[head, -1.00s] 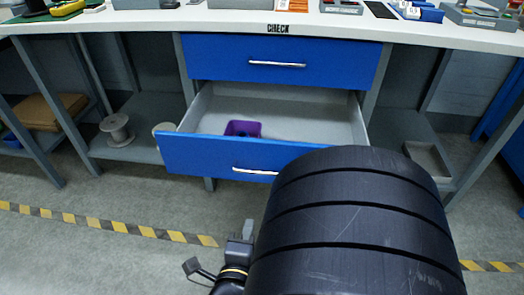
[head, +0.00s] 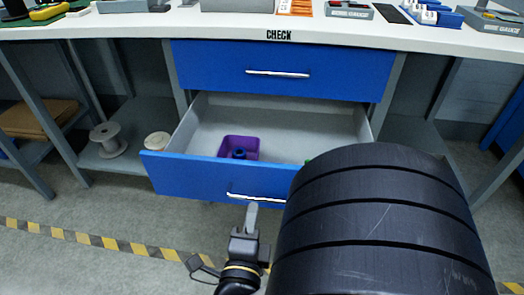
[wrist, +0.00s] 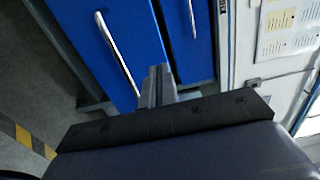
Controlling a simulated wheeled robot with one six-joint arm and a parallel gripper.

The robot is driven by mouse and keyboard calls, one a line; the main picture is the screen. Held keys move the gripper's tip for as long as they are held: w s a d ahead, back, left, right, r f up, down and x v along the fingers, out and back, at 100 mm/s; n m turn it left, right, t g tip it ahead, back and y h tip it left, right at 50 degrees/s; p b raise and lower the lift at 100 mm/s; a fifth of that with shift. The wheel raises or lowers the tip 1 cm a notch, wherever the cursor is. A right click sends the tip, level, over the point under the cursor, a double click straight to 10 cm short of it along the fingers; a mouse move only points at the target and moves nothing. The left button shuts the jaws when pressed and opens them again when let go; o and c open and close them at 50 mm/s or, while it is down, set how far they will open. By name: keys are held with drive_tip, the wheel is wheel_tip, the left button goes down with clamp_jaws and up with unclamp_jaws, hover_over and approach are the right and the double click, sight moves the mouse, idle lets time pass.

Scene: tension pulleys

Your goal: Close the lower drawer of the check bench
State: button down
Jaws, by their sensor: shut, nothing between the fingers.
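The lower drawer of the check bench stands open, its blue front (head: 190,176) pulled out towards me and its grey inside showing. Its silver handle (head: 257,198) is partly covered by my arm's black link. My gripper (head: 251,208) is shut and empty, its tips pointing at the drawer front just by the handle. I cannot tell whether they touch. In the wrist view, which is turned sideways, the gripper (wrist: 159,76) lies in front of the blue lower drawer front (wrist: 78,22), to the right of its handle (wrist: 118,52).
The blue upper drawer (head: 215,70) is shut. A purple bin (head: 226,147) with a dark part in it lies inside the open drawer. A spool (head: 108,140) stands on the left shelf. The white bench top (head: 190,24) holds several trays and tools. Yellow-black tape (head: 60,233) crosses the floor.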

sight(261, 167)
drive_tip(key=shift+w+d+b, duration=0.2)
drive_tip(key=shift+w+b, duration=0.2)
drive_tip(key=shift+w, duration=2.25)
drive_tip(key=shift+w+d+b, duration=0.2)
drive_tip(key=shift+w+b, duration=0.2)
drive_tip(key=shift+w, duration=2.2)
